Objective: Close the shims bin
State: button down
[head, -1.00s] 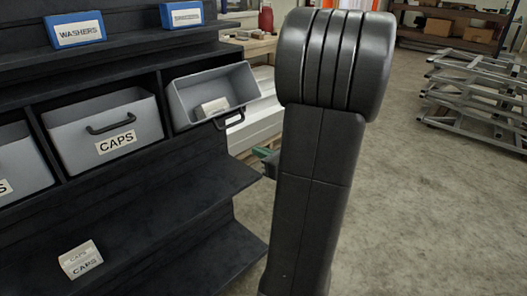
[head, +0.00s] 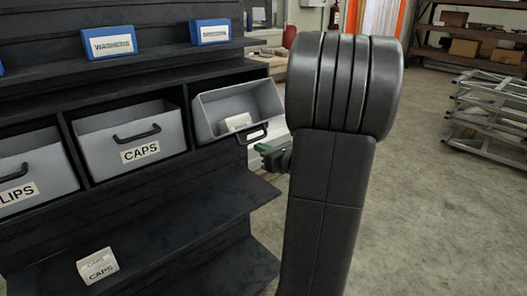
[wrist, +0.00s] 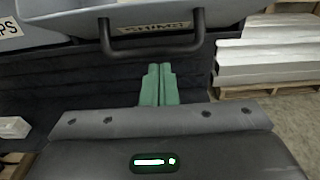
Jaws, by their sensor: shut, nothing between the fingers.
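The shims bin (head: 222,108) is a grey tilt-out bin at the right end of the bin row. It is tipped open, and a small pale box (head: 236,123) lies inside. In the wrist view the bin's front (wrist: 75,10) is at the top, with its dark handle (wrist: 152,47) and the SHIMS label partly behind the handle. My gripper (wrist: 159,72) has green fingers pressed together, empty, just below the handle and apart from it in the picture. In the head view the gripper (head: 264,149) shows only partly, below and right of the bin, left of my arm.
A closed CAPS bin (head: 132,137) is to the left, with another labelled bin beyond it. A small CAPS box (head: 97,266) sits on the lower shelf. A WASHERS box (head: 109,43) stands above. White stacked boards (wrist: 263,50) are at the right. Open floor lies right of my arm.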

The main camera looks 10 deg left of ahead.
jog(key=shift+r+p, duration=0.35)
jog(key=shift+p, duration=0.75)
jog(key=shift+r+h+p, duration=0.3)
jog(key=shift+p, duration=0.4)
jog(key=r+g+h+p, duration=0.1)
jog(key=r+p, duration=0.1)
jog(key=p, duration=0.5)
jog(key=w+a+r+g+h+p, duration=0.1)
jog(key=r+p, duration=0.2)
jog(key=p, duration=0.5)
jog(key=w+a+r+g+h+p, duration=0.1)
jog(key=r+h+p, duration=0.1)
jog(key=p, duration=0.5)
jog(key=shift+a+r+g+p, duration=0.2)
jog(key=shift+r+g+p, duration=0.1)
jog(key=shift+r, duration=0.1)
jog(key=shift+w+a+r+p, duration=0.3)
jog(key=shift+a+r+p, duration=0.25)
jog(key=shift+p, duration=0.25)
jog(key=shift+w+a+r+p, duration=0.9)
jog(key=shift+a+r+p, duration=0.15)
jog(key=shift+p, duration=0.1)
